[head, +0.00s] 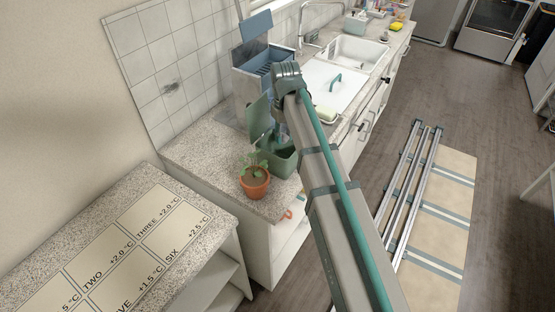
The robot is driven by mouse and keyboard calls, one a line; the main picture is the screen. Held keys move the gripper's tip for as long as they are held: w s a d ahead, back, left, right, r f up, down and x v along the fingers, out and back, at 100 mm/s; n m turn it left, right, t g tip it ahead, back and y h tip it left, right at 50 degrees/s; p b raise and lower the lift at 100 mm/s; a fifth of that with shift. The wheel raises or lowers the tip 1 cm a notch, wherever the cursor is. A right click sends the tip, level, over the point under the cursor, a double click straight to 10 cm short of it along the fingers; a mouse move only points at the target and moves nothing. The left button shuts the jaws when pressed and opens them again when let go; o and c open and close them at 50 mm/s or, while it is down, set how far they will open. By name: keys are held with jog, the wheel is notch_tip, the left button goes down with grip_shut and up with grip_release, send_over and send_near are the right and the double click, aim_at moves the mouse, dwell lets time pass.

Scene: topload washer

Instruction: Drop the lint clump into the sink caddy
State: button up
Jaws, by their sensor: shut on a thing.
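A green caddy (283,163) stands on the speckled counter, with its lid (258,119) raised at the left. I take it as the sink caddy. My arm reaches up from the bottom right and bends down over the caddy. My gripper (279,142) points down at the caddy's opening, shut; whether its tips are above or inside the rim I cannot tell. The lint clump is not visible; the held thing is hidden by the fingers and caddy.
A potted plant (255,181) stands close to the caddy's front left. A grey box with a blue inside (255,88) and raised lid stands behind. A sink (358,50) and a yellow-green sponge (325,113) lie along the counter. A numbered board (125,250) is front left.

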jog(key=shift+f, duration=0.3)
jog(key=o, duration=0.8)
jog(key=shift+o, duration=0.2)
jog(key=shift+r, duration=0.2)
notch_tip(320, 180, up, 12)
jog(key=shift+f, duration=0.15)
